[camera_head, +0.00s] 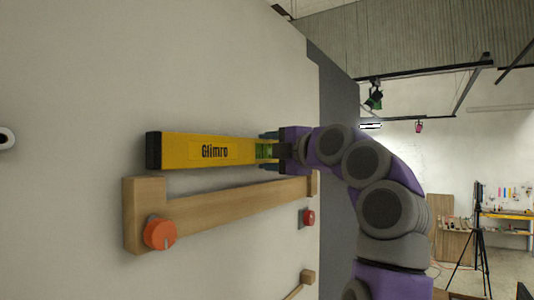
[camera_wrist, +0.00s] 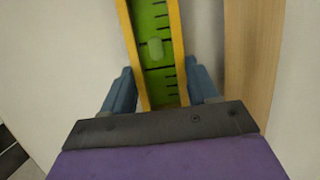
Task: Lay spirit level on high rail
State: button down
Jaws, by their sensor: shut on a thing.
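The spirit level (camera_head: 200,150) is yellow with a black end cap and the word "Glimro", and it lies roughly horizontal in front of the wall. My gripper (camera_head: 268,150) is shut on it near its green vial section. In the wrist view my gripper's blue fingers (camera_wrist: 160,90) flank the level's green vial (camera_wrist: 155,50). The high rail (camera_head: 225,205) is a light wooden bar on the wall, just below the level in the head view. It also shows beside the level in the wrist view (camera_wrist: 256,50). I cannot tell whether the level touches the rail.
Another wooden piece (camera_head: 307,277) is lower on the wall. A tripod (camera_head: 478,235) and workbench (camera_head: 505,213) stand far right.

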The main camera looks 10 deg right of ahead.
jog(key=shift+a+f, duration=0.2)
jog(key=shift+a, duration=0.4)
jog(key=shift+d, duration=0.1)
jog(key=shift+d+f+b, duration=0.15)
jog(key=shift+d+b, duration=0.15)
jog(key=shift+f, duration=0.1)
jog(key=shift+c, duration=1)
grip_release()
jog(key=shift+a, duration=0.2)
jog(key=shift+d, duration=0.1)
